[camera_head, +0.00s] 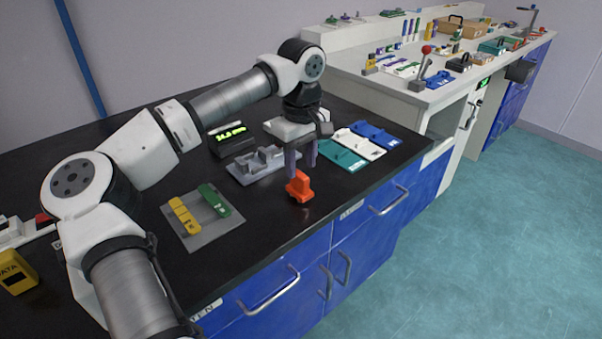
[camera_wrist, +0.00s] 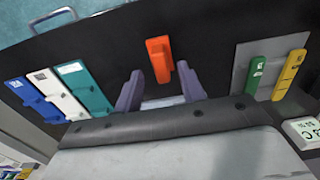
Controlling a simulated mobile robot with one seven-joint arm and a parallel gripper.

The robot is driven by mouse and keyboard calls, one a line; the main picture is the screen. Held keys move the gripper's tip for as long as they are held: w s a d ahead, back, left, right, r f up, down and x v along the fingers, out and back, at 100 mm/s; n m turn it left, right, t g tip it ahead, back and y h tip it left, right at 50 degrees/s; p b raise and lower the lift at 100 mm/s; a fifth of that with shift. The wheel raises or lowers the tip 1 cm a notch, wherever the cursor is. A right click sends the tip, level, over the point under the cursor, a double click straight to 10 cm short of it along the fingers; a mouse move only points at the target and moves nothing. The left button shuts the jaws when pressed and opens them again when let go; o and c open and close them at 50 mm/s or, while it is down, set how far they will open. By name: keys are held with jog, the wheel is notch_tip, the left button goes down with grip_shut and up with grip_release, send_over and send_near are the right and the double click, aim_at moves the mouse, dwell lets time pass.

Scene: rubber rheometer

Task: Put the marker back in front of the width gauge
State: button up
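The orange piece that looks like the marker (camera_head: 299,187) stands on the black benchtop near its front edge, with a raised part on top. It also shows in the wrist view (camera_wrist: 158,60), just beyond my fingertips and roughly between their lines. My gripper (camera_head: 302,158) points down, with its two fingers apart and nothing between them. It is above and slightly behind the orange piece. The grey stepped fixture that looks like the width gauge (camera_head: 254,166) sits on the bench left of my fingers and behind the orange piece. My gripper mostly hides it in the wrist view.
A grey plate (camera_head: 200,234) with yellow and green pieces lies to the left. Teal (camera_head: 341,156), white (camera_head: 362,146) and blue (camera_head: 378,135) pieces lie to the right. A black display box (camera_head: 229,138) stands behind the gauge. Bare bench surrounds the orange piece.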

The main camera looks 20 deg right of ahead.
aim_at(301, 175)
notch_tip(301, 175, up, 8)
jog(key=shift+s, duration=0.1)
dwell(0.6)
